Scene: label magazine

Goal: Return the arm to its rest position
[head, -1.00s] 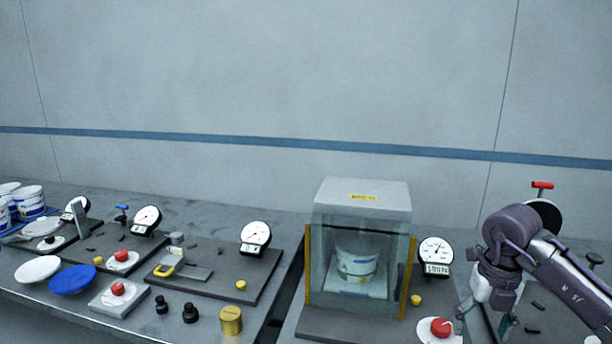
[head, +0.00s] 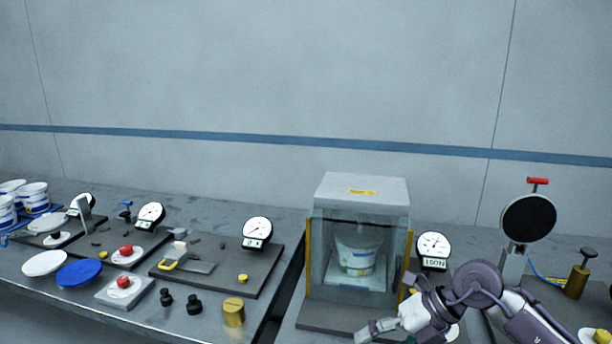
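My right arm comes in from the lower right. Its gripper (head: 368,331) points left and sits low, in front of the base of the glass-sided box (head: 362,190) at the bench's front. No object shows in its fingers, but they are small and partly cut by the frame's lower edge, so I cannot tell how far they are apart. My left gripper is not in view.
A white tub (head: 355,257) stands inside the box. Beside it are a dial gauge (head: 433,246) and a round black disc (head: 529,218) with a red handle. Brass weights (head: 233,312), lids (head: 79,272) and gauges fill the bench leftward.

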